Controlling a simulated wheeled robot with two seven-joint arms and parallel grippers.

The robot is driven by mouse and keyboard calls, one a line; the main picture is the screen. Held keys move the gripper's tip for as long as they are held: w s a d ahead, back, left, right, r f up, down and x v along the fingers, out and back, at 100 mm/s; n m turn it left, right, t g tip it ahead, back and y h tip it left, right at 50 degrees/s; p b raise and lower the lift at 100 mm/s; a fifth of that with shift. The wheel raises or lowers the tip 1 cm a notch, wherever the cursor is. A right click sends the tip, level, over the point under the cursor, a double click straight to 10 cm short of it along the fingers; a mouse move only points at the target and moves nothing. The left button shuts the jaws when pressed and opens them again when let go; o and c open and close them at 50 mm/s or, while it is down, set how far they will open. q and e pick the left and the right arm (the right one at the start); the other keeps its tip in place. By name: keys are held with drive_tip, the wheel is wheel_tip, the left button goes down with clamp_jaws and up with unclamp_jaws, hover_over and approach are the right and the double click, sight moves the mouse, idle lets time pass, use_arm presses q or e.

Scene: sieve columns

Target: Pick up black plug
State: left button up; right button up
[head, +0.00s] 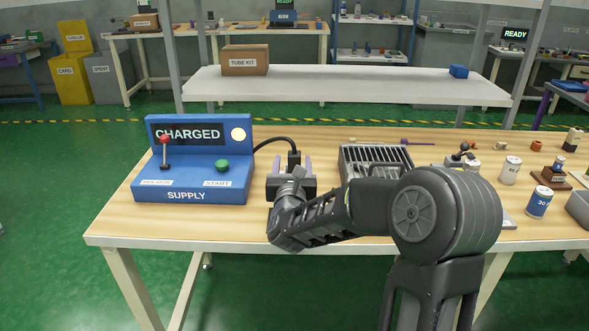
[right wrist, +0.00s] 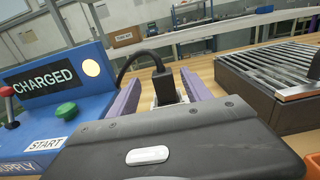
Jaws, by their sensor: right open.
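The black plug (head: 294,158) stands upright on the table, with a black cable (head: 272,143) curving from it to the blue supply box (head: 193,181). In the right wrist view the plug (right wrist: 163,84) shows between my two purple fingers, with a pale piece at its base partly hidden by my gripper body. My right gripper (head: 294,168) is open, one finger on each side of the plug, with gaps visible. Whether the fingertips reach past the plug is hard to tell. My left gripper is not in view.
The supply box has a red-knobbed lever (head: 165,140), a green button (head: 222,165) and a "CHARGED" display. A slatted metal unit (head: 376,158) stands right of my gripper. Several cans and small parts lie further right. A white shelf (head: 345,86) hangs above the back.

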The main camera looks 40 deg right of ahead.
sight(294, 151)
drive_tip(key=shift+x, duration=1.3)
drive_tip(key=shift+d, duration=0.1)
drive_tip(key=p+x, duration=0.1)
drive_tip(key=x, duration=0.4)
drive_tip(key=shift+d, duration=0.15)
drive_tip(key=shift+s+r, duration=0.1)
drive_tip(key=shift+c, duration=0.4)
clamp_jaws()
